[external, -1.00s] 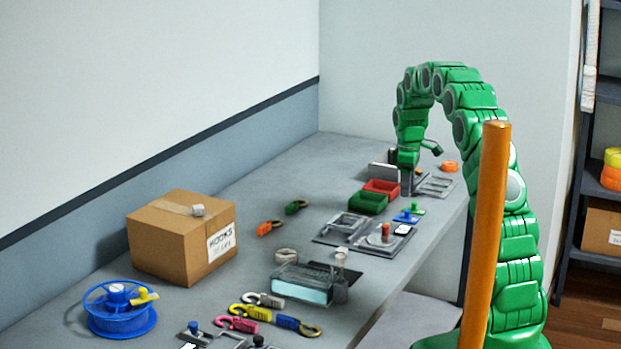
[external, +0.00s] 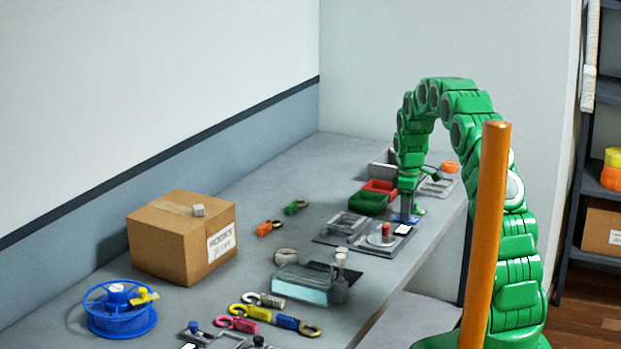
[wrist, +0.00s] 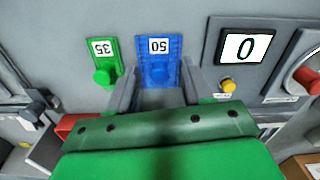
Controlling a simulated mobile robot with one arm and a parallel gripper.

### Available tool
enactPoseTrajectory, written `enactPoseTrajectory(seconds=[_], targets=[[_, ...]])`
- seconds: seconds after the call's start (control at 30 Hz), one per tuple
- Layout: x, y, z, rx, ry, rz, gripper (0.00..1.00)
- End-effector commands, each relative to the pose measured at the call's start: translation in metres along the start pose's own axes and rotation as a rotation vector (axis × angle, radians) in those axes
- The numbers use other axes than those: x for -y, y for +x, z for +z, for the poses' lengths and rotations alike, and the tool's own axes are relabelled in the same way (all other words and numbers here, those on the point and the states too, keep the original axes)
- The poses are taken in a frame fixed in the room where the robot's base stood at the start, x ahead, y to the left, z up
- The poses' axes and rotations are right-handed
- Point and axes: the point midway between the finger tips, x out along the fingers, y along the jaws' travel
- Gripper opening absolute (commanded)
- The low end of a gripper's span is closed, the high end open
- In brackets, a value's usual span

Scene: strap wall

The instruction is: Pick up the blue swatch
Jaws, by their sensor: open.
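The blue swatch (wrist: 160,48) is a flat blue plate with a white label reading 50 upside down and a round blue knob. It lies on the bench, with its knob between the open fingers of my gripper (wrist: 160,76) in the wrist view. A finger stands at either side of the knob, and nothing is clamped. In the external view the blue swatch (external: 400,219) shows at the foot of my gripper (external: 407,208), which points straight down. The gripper hides part of the swatch there.
A green swatch (wrist: 103,62) labelled 35 lies close on the left. A scale display (wrist: 243,47) reading 0 and a yellow button (wrist: 228,85) are on the right. Green (external: 367,203) and red (external: 381,187) bins stand beside my gripper in the external view.

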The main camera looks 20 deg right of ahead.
Motion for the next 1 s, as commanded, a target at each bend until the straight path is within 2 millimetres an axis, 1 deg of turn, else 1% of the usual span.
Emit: enactPoseTrajectory(seconds=[0.07, 0.3, 0.37, 0.4, 0.77, 0.87, 1.0], targets=[[0.000, 0.000, 0.000, 0.000, 0.000, 0.000, 0.49], [0.000, 0.000, 0.000, 0.000, 0.000, 0.000, 0.12], [0.000, 0.000, 0.000, 0.000, 0.000, 0.000, 0.03], [0.000, 0.000, 0.000, 0.000, 0.000, 0.000, 0.00], [0.000, -0.003, 0.000, 0.000, -0.001, 0.001, 0.00], [-0.001, -0.011, -0.001, -0.001, -0.001, 0.002, 0.00], [0.000, -0.028, -0.001, 0.000, -0.001, 0.002, 0.00]])
